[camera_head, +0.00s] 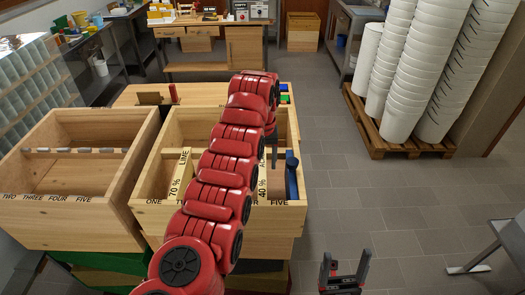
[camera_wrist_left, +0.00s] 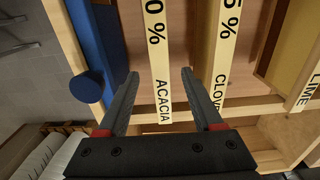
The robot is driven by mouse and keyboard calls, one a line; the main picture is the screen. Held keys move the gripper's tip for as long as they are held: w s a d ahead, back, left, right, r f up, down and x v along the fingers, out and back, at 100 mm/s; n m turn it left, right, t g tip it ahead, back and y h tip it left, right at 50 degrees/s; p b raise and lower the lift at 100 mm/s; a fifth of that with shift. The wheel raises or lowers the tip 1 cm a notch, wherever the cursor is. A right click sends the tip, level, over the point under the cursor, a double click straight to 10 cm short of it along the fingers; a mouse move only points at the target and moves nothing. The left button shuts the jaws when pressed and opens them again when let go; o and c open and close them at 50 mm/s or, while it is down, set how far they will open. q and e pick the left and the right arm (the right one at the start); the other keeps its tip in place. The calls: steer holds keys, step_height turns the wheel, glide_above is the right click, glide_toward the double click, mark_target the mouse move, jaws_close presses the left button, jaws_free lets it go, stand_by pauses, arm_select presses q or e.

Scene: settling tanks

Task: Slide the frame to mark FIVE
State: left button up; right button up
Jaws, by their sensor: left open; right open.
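The ACACIA frame has a pale top bar reading 40 % (camera_head: 262,182). It lies front to back in the right wooden box (camera_head: 140,185), just left of the word FIVE (camera_head: 279,202) on the front edge. The LIME frame (camera_head: 180,175) lies further left. The CLOVE bar (camera_wrist_left: 222,55) shows beside the ACACIA bar (camera_wrist_left: 157,50) in the left wrist view; my left arm hides it in the head view. My left gripper (camera_wrist_left: 160,76) is open, its fingers on either side of the ACACIA bar. My right gripper (camera_head: 343,268) is open and empty, low at the right.
A blue panel (camera_head: 291,178) with a round knob (camera_wrist_left: 87,87) stands at the box's right end, beside FIVE. Another wooden box (camera_head: 90,210) with marks stands left. White buckets (camera_head: 410,75) are stacked on a pallet (camera_head: 385,138).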

mark_target(262, 171)
arm_select(q)
step_height(262, 171, down, 7)
steer(key=shift+s+a+r+p, duration=0.1)
steer(key=shift+p, duration=1.05)
steer(key=shift+f, duration=1)
jaws_close()
